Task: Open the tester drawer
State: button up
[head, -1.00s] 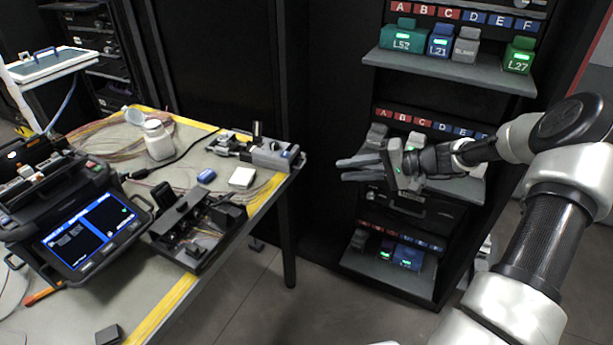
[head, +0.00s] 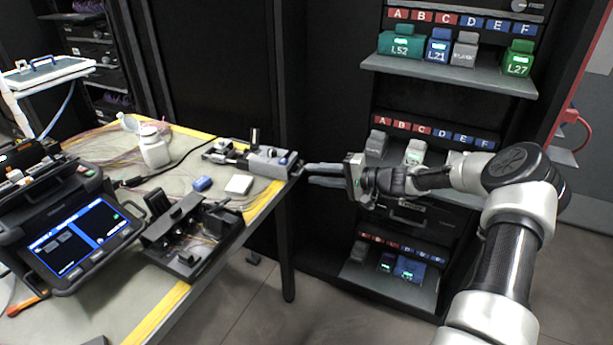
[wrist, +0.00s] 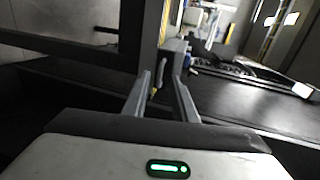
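A black drawer front with a bar handle (head: 405,215) sits in the rack, below the middle shelf. It looks shut, and my arm partly hides it. I cannot read a label that marks it as the tester drawer. My gripper (head: 308,175) is in front of the rack, left of this drawer, with its fingers pointing left toward the table's corner. In the wrist view, the two fingers of my gripper (wrist: 160,90) stand apart with nothing held between them.
The work table (head: 225,210) on the left carries a splicer with a blue screen (head: 80,238), a black tray unit (head: 190,235) and a grey device (head: 270,160) near its corner. Rack shelves (head: 450,75) hold labelled modules. Floor between table and rack is clear.

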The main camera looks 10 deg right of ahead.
jog(key=shift+x, duration=1.9)
grip_shut()
